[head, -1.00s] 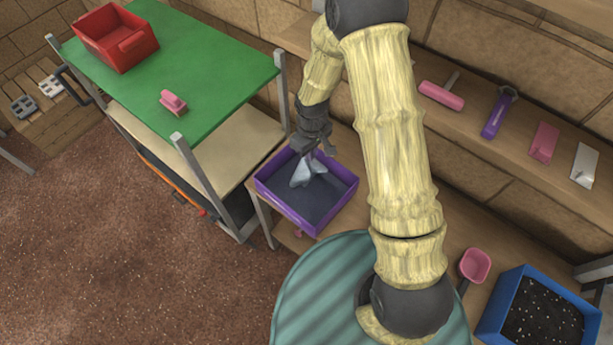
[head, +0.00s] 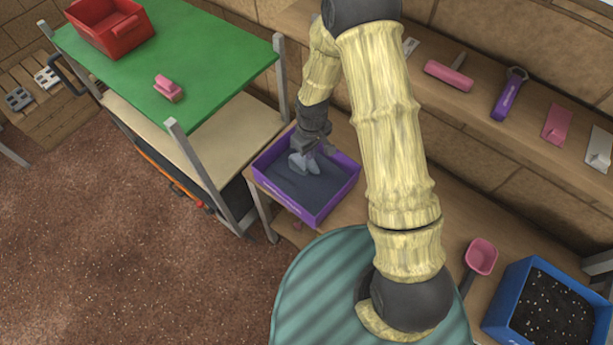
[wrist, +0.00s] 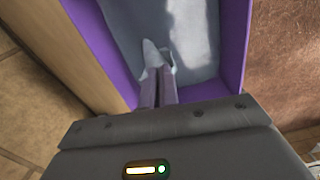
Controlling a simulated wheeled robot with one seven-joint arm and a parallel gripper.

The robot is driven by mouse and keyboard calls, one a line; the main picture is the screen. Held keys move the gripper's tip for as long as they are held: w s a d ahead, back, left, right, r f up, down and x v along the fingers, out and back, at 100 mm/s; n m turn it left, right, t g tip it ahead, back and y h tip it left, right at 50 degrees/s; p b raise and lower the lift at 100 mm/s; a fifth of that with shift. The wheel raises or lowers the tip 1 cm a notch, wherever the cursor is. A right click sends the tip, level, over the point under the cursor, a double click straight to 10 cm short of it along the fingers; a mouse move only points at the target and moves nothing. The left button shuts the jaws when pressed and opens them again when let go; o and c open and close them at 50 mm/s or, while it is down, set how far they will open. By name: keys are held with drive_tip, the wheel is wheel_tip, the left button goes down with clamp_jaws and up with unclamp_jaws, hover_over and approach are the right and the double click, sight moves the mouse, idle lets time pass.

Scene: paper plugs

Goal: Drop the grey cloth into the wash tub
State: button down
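The grey cloth (head: 304,162) is a small pale, crumpled piece at my gripper's fingertips, over the inside of the purple tub (head: 322,207). My gripper (head: 313,150) points down into this tub near its back wall. In the wrist view my gripper's fingers (wrist: 158,88) are close together, with the cloth (wrist: 151,52) showing just beyond their tips. The purple tub (wrist: 97,45) has a grey inside with a bright sheen. I cannot tell whether the cloth touches the tub's bottom.
A green-topped table (head: 210,75) with a red bin (head: 112,32) and a pink brush (head: 168,88) stands left. A blue box (head: 508,300) of dark, white-specked material and a pink scoop (head: 481,256) are at right. Several tools lie on the back shelf (head: 440,100).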

drive_tip(key=c, duration=2.1)
unclamp_jaws()
drive_tip(key=shift+f, duration=0.15)
drive_tip(key=o, duration=1.8)
wheel_tip(320, 180, up, 6)
drive_tip(key=p, duration=0.4)
drive_tip(key=shift+f, duration=0.2)
wheel_tip(320, 180, up, 17)
drive_tip(key=b, duration=0.3)
drive_tip(key=shift+r, duration=0.2)
